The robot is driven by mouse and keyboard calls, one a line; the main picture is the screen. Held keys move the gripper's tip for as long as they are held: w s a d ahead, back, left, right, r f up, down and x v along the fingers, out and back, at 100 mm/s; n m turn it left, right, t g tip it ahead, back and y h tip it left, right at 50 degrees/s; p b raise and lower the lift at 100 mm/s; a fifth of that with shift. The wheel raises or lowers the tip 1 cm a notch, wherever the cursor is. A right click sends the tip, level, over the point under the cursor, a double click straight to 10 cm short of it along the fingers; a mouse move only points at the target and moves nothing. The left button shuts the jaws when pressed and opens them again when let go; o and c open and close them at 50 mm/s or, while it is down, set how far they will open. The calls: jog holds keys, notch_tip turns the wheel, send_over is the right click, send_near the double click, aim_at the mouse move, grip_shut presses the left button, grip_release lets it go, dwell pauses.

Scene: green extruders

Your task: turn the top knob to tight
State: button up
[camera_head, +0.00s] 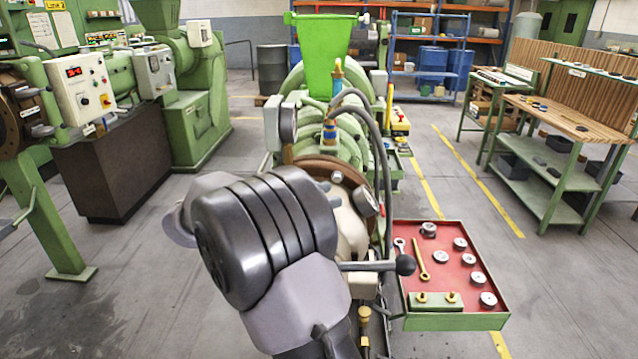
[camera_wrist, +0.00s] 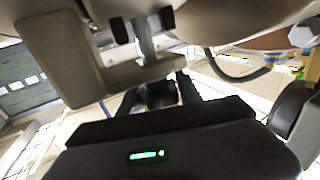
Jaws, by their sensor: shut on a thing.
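The green extruder (camera_head: 311,82) stands ahead with a bright green hopper (camera_head: 325,50) on top. My arm hides much of its near end and my gripper in the head view. In the wrist view my gripper (camera_wrist: 158,94) points away from the camera, its two dark fingers on either side of a dark rounded knob (camera_wrist: 157,96). The fingers are shut on it. A grey metal stem (camera_wrist: 145,42) rises just beyond the knob. The knob's markings and turned position cannot be read.
A black ball-ended lever (camera_head: 405,265) sticks out right of my arm. Behind it is a red-lined tray (camera_head: 430,322) with round parts and a wrench. Cables (camera_head: 372,130) hang by the extruder.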

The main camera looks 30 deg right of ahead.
jog(key=shift+s+r+m+g+p, duration=0.1)
jog(key=shift+m+g+p, duration=0.5)
jog(key=shift+g, duration=0.3)
jog(key=o, duration=1.4)
jog(key=shift+c, duration=0.2)
